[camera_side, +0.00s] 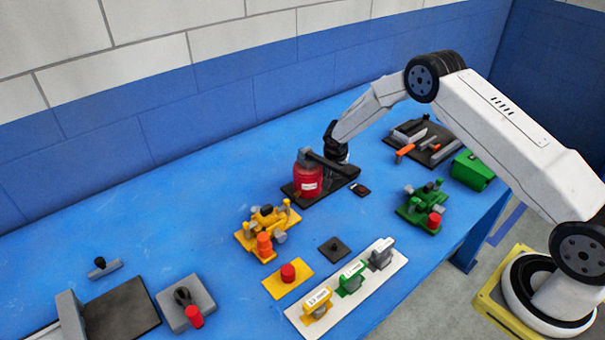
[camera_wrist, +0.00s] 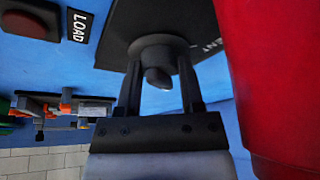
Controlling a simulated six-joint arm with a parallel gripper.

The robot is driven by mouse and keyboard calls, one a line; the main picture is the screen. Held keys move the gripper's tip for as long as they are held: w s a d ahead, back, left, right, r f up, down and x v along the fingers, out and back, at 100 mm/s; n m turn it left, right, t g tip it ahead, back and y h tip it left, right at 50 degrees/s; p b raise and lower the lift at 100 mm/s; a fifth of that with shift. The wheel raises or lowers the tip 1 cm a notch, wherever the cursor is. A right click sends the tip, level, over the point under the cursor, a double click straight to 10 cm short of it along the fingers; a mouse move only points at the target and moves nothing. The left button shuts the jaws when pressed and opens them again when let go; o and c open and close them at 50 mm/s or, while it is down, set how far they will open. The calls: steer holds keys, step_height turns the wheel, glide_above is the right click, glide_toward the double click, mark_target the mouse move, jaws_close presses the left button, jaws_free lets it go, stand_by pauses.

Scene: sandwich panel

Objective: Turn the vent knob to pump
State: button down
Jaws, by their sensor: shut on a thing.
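The red canister (camera_side: 309,181) stands on a dark base (camera_side: 334,183) on the blue table in the side view. It fills the right side of the wrist view as a red wall (camera_wrist: 277,80). A grey knob (camera_wrist: 158,76) with a short pointer stands on the dark plate (camera_wrist: 118,35) beside it. White lettering on this plate is partly hidden. My gripper (camera_wrist: 157,62) is shut on the knob, one finger on each side. In the side view my gripper (camera_side: 337,153) is at the canister's right, and the knob is hidden there.
A dark red button (camera_wrist: 27,22) with a LOAD label (camera_wrist: 79,26) is near the plate. A yellow fixture (camera_side: 265,230) and a green fixture (camera_side: 424,207) stand in front. A dark tool mat (camera_side: 427,137) lies to the right. A white strip with labelled blocks (camera_side: 350,281) is nearer the front.

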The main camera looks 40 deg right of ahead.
steer(key=shift+m, duration=0.3)
steer(key=shift+c, duration=1.1)
jaws_free()
steer(key=shift+n, duration=0.4)
steer(key=shift+n+t+y, duration=0.3)
steer(key=shift+n+y, duration=0.3)
steer(key=shift+n, duration=1.3)
steer(key=shift+s+d+n+t+y, duration=0.1)
steer(key=shift+n+t+y, duration=0.4)
steer(key=shift+n, duration=1)
steer(key=shift+d+n+y, duration=0.1)
steer(key=shift+n+y, duration=0.9)
steer(key=shift+n, duration=1.3)
